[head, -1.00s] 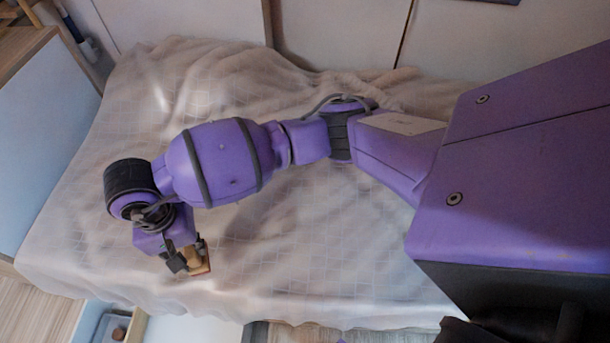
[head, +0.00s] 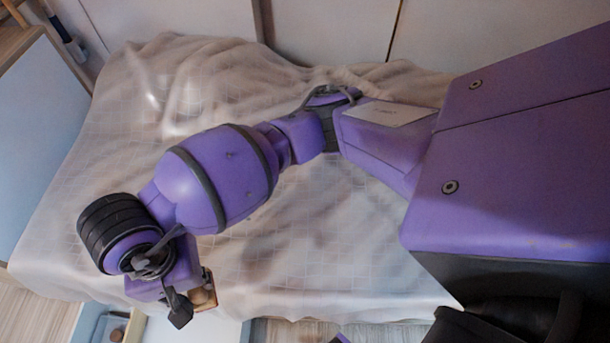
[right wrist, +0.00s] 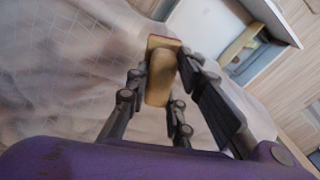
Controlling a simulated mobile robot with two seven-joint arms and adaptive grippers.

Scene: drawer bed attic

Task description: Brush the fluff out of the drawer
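The open drawer (head: 143,323) shows partly at the bottom left of the head view, beside the bed, with pale wooden rims and a blue-grey inside. It also shows at the upper right of the right wrist view (right wrist: 240,42). A small brown lump (head: 117,335) lies in it; I cannot tell whether it is fluff. My right gripper (head: 192,304) is shut on a brush with a rounded wooden handle (right wrist: 160,80) and a flat, reddish-edged head. It holds the brush over the bed's near edge, to the right of the drawer and apart from it. My left gripper is not in view.
The bed (head: 290,265) with a rumpled pale cover fills the middle. A pale blue panel (head: 40,120) stands at the left. White wall panels (head: 330,40) rise behind the bed. Wooden floor (head: 30,310) shows at the lower left.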

